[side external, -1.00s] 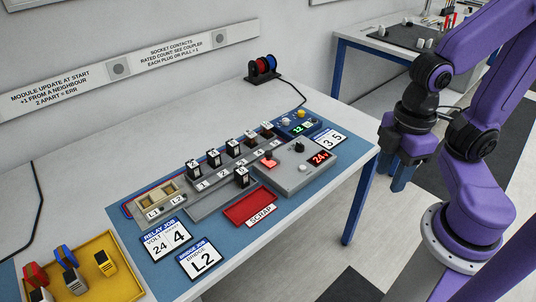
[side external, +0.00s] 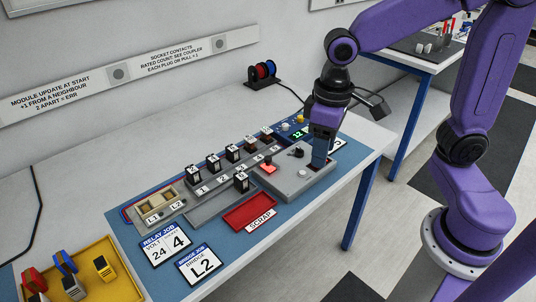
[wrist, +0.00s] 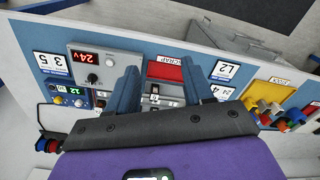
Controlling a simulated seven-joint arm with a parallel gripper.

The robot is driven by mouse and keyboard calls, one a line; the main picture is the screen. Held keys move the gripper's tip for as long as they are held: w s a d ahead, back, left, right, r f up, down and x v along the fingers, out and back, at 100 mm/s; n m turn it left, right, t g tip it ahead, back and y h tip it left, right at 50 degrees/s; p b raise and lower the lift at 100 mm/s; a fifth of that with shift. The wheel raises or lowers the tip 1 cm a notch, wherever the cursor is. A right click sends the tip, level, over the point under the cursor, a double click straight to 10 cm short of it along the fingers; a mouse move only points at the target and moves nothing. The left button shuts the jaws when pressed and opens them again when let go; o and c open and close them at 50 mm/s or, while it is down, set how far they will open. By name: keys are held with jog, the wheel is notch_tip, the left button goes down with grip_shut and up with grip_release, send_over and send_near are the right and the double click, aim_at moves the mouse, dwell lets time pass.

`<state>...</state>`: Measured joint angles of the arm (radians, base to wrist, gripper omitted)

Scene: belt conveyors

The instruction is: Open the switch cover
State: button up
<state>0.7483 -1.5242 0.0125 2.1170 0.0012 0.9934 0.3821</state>
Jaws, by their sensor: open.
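The grey control box (side external: 280,190) stands on the blue mat near the bench's right end. A red switch piece, which looks like the cover (side external: 268,168), lies low on its left part; I cannot tell its hinge side. A black knob (side external: 296,152) and a pale button (side external: 303,173) are beside it. My gripper (side external: 319,164) points down over the box's right end, right of the red piece, and blocks the display. In the wrist view my gripper (wrist: 160,75) is open and empty, and the box's lit 24v display (wrist: 92,57) shows; the red piece is not visible there.
A relay rail (side external: 215,187) with several black modules runs left of the box. A red scrap tray (side external: 248,212) lies in front. A yellow tray (side external: 115,280) of coloured parts is at the lower left. Cable reels (side external: 262,72) stand at the back.

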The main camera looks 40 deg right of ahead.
jog(key=w+d+m, duration=0.1)
jog(key=w+m, duration=0.7)
jog(key=w, duration=0.7)
jog(key=m, duration=0.6)
send_over(268, 157)
notch_tip(268, 157, down, 4)
notch_tip(268, 157, down, 16)
jog(key=shift+f, duration=0.1)
